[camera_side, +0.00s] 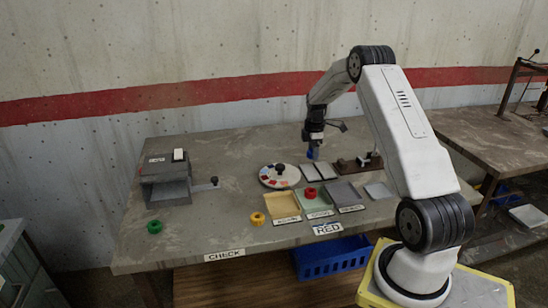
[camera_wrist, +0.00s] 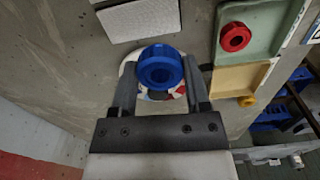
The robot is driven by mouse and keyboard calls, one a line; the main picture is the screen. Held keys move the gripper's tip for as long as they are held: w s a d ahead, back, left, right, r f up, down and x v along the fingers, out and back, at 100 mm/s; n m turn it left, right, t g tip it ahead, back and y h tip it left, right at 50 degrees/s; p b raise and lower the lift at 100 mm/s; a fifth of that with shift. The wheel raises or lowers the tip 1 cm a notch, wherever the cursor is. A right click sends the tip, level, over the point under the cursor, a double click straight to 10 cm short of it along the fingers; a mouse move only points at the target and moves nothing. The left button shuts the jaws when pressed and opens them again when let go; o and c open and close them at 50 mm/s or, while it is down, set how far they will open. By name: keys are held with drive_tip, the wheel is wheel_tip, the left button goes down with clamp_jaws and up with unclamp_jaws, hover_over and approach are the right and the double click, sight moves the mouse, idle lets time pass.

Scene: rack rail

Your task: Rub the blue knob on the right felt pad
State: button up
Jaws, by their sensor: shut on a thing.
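My gripper (camera_wrist: 160,82) is shut on the blue knob (camera_wrist: 160,66), a ribbed ring with a hollow centre held at the fingertips. In the side view the blue knob (camera_side: 313,153) hangs under my gripper (camera_side: 314,146), appearing above the bench near the pads. Two pale felt pads lie side by side: the left pad (camera_side: 310,173) and the right pad (camera_side: 326,170). In the wrist view the left pad (camera_wrist: 142,20) is just beyond the knob. The right pad is mostly out of that frame. The knob looks clear of both pads.
A round colour-sectored dial (camera_side: 271,181) is left of the pads. Yellow (camera_side: 282,205), green (camera_side: 300,204) and grey (camera_side: 342,192) trays stand in front; a red knob (camera_side: 310,192) is in the green one. Yellow (camera_side: 257,219) and green (camera_side: 154,227) knobs lie left. A brown fixture (camera_side: 347,166) stands right.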

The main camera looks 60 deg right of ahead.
drive_tip(key=m, duration=0.2)
hover_over(325, 169)
drive_tip(key=shift+f, duration=0.85)
drive_tip(key=shift+f, duration=0.2)
drive_tip(key=shift+f, duration=2.35)
drive_tip(key=shift+f, duration=0.3)
drive_tip(key=o, duration=1.2)
drive_tip(key=shift+r, duration=0.25)
